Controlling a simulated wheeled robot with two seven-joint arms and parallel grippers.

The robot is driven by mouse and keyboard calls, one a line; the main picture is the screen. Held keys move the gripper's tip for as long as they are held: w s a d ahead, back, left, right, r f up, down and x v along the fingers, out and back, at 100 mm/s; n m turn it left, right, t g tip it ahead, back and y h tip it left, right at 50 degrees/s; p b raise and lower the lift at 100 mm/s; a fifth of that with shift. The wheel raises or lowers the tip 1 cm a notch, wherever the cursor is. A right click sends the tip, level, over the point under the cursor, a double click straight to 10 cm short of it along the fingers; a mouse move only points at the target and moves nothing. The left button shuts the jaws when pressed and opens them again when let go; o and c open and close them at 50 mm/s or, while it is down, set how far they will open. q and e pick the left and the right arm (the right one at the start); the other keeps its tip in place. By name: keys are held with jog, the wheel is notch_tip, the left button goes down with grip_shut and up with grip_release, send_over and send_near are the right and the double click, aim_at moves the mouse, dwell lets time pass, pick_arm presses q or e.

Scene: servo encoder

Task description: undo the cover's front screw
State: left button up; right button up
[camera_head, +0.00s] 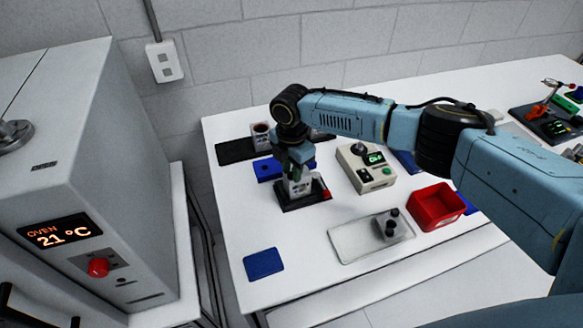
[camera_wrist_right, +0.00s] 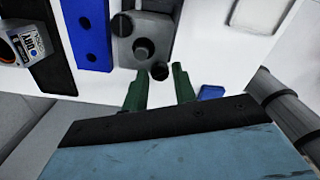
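The servo unit (camera_head: 298,187) is a small grey block on a dark fixture (camera_head: 303,201) with a red handle (camera_head: 326,194), left of centre on the bench in the head view. In the right wrist view its grey body (camera_wrist_right: 155,27) shows a large round dark knob (camera_wrist_right: 143,48) and a smaller black screw head (camera_wrist_right: 159,70). My right gripper (camera_wrist_right: 159,90) has its two green fingertips apart, with the small black screw head just beyond and between them. I cannot tell whether they touch it. The arm partly hides the servo in the head view. My left gripper is not in view.
A blue holed block (camera_wrist_right: 85,30) and a black mat stand beside the servo. On the white bench (camera_head: 310,265) are a beige meter box (camera_head: 366,176), a red bin (camera_head: 437,206), a tray (camera_head: 350,240) and a blue pad (camera_head: 263,263). An oven (camera_head: 85,170) stands left.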

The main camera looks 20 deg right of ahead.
aim_at(291, 174)
grip_shut()
jog(key=shift+n, duration=2.5)
jog(key=shift+o, duration=1.9)
grip_release()
notch_tip(291, 174, up, 14)
jog(key=b, duration=0.1)
jog(key=shift+f, duration=0.25)
jog(key=shift+f, duration=0.1)
